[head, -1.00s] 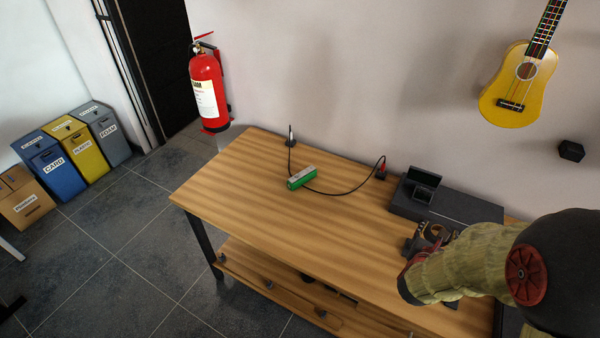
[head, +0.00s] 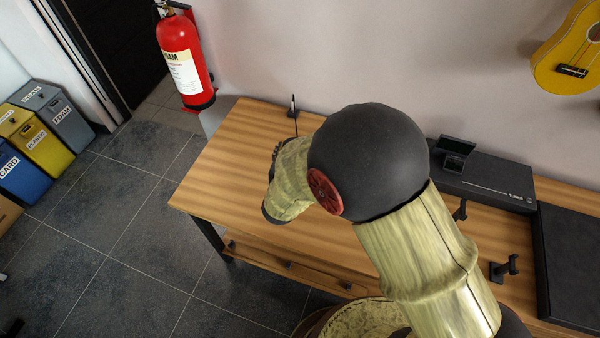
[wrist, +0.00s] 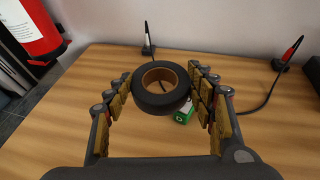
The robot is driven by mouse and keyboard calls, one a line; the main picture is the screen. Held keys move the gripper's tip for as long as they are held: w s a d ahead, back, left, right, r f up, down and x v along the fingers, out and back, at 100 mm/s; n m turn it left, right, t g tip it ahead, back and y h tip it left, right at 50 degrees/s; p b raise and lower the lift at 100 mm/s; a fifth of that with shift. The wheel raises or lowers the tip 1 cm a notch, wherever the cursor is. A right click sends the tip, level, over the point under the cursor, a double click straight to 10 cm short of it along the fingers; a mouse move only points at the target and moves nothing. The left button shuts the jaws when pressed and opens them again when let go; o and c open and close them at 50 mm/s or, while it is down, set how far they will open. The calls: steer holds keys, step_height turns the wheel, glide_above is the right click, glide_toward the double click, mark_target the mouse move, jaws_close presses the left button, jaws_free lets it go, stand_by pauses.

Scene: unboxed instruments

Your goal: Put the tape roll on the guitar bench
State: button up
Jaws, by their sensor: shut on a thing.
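The tape roll (wrist: 160,103), black with a brown core, sits between the fingers of my gripper (wrist: 162,84) in the wrist view. My gripper is shut on it, with a finger at each side. The roll is over the wooden bench top (wrist: 70,115), which also shows in the head view (head: 235,165). I cannot tell how much gap lies beneath the roll. In the head view my arm hides the roll and most of my gripper.
A green box (wrist: 184,116) lies on the bench, partly hidden behind the roll. A black cable with upright plugs (wrist: 148,44) runs near the wall. A black case (head: 485,185) stands further right. A fire extinguisher (head: 184,65) hangs left. The bench's left part has bare room.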

steer(key=s+a+f+n+y, duration=0.1)
steer(key=s+a, duration=0.3)
steer(key=a, duration=0.3)
steer(key=s+a+f+n+y, duration=0.1)
steer(key=s+a, duration=0.3)
steer(key=a, duration=0.4)
steer(key=b, duration=0.4)
glide_above(222, 178)
steer(key=f, duration=0.8)
steer(key=shift+s+d+f, duration=0.2)
steer(key=shift+s+f, duration=0.05)
steer(key=shift+f, duration=0.1)
steer(key=shift+w+a+f, duration=0.15)
steer(key=shift+a+f, duration=0.05)
steer(key=shift+f, duration=0.15)
steer(key=shift+a+f, duration=0.1)
steer(key=shift+f, duration=1.45)
steer(key=shift+f+b, duration=0.1)
steer(key=shift+b, duration=0.25)
steer(key=o, duration=1.1)
steer(key=shift+o, duration=0.3)
